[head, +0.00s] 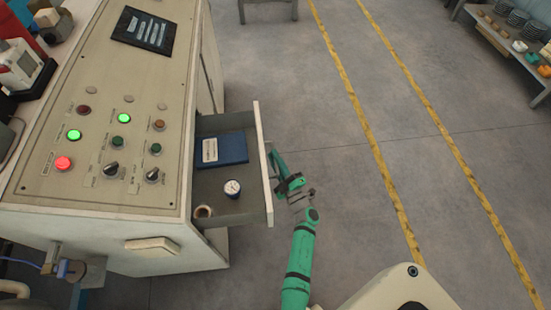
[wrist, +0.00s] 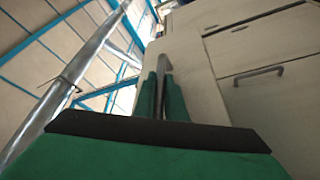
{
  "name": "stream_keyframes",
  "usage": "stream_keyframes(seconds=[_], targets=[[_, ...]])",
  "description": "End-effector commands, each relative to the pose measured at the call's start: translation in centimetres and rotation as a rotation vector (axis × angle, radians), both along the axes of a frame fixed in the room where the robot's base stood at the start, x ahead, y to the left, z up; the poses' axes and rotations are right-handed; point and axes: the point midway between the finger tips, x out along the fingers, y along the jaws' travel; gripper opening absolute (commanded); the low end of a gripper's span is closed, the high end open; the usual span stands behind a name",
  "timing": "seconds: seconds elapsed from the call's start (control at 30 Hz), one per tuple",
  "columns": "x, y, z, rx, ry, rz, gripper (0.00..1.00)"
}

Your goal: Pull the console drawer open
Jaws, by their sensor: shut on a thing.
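The console drawer (head: 231,208) stands out from the right side of the beige console (head: 100,188) in the head view, open with its inside showing. A blue booklet (head: 222,152), a small round gauge (head: 232,188) and a tan ring (head: 203,211) lie in it. My green gripper (head: 273,160) is at the outer face of the drawer front. In the wrist view its two green fingers (wrist: 161,98) are close together around a thin metal handle (wrist: 165,68). The exact contact is partly hidden by the gripper body.
The console top carries lit buttons, knobs and a dark panel (head: 142,29). Open grey floor (head: 330,130) with yellow lines lies to the right of the drawer. A shelf with dishes (head: 510,40) stands at the top right. The wrist view shows other drawer fronts with a handle (wrist: 258,75).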

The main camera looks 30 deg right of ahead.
Motion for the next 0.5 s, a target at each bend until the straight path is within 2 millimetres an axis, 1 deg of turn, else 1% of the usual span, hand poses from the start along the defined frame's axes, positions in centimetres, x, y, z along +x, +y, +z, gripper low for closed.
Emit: stream_keyframes(seconds=[0.13,0.17,0.2,0.5], targets=[[-0.1,0.05,-0.13,0.001,0.001,0.0,0.0],[-0.1,0.05,-0.13,0.001,0.001,0.0,0.13],[-0.09,0.05,-0.12,0.001,0.001,0.0,0.18],[-0.18,-0.11,-0.08,0.0,0.001,-0.003,0.18]])
